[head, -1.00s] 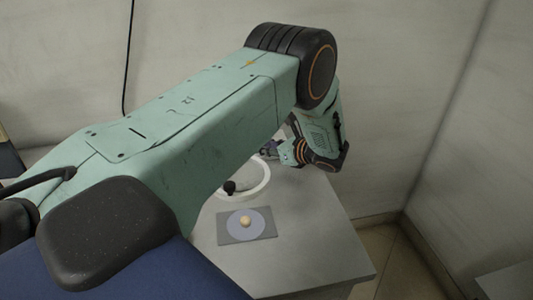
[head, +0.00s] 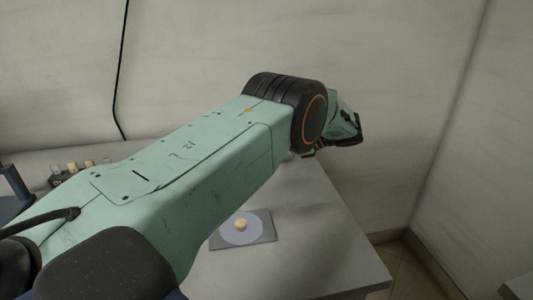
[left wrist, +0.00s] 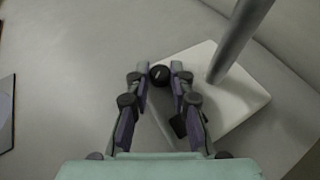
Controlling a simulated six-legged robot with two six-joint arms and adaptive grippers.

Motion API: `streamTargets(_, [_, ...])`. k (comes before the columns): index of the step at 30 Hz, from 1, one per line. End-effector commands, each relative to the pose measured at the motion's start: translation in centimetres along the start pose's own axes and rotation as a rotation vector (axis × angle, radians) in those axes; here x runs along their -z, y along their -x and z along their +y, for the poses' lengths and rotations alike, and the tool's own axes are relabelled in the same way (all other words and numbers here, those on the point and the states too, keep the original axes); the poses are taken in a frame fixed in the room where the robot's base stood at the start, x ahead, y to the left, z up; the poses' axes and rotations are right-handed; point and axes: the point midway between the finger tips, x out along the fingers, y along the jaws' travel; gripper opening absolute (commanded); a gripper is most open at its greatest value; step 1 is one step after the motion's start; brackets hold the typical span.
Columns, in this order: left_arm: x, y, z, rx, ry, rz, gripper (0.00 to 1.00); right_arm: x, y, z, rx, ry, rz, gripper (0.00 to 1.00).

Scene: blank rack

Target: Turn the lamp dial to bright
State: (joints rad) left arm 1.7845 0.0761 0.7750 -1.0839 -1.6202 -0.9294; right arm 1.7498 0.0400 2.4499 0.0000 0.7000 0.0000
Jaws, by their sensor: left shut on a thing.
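In the left wrist view, the lamp has a pale square base (left wrist: 243,98) and a grey post (left wrist: 238,42) rising from it. A black round dial (left wrist: 159,75) with a light mark line sits by the base's corner. My left gripper (left wrist: 160,79) is shut on the dial, one fingertip on each side. Which setting the mark points to cannot be told. In the head view, my left arm covers the lamp, the dial and the fingertips. My right gripper is in neither view.
A grey mat (head: 266,238) with a round disc and a beige knob (head: 240,225) lies near the table's front. A black cable (head: 119,85) hangs on the wall.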

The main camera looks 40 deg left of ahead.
Motion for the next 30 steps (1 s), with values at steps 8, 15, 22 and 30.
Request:
streamTargets(8, [-0.19, -0.2, -0.01, -0.013, 0.005, -0.004, 0.0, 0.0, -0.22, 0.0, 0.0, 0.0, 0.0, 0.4])
streamTargets(15, [-0.2, -0.21, -0.01, -0.013, 0.005, -0.004, 0.23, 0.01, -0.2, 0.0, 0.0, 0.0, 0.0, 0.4])
streamTargets(22, [-0.12, -0.12, -0.01, -0.011, 0.004, -0.003, 0.42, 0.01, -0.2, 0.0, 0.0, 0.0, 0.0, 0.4])
streamTargets(30, [-0.05, -0.06, -0.01, -0.01, 0.004, -0.001, 0.45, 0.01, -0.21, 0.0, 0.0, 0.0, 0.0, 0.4])
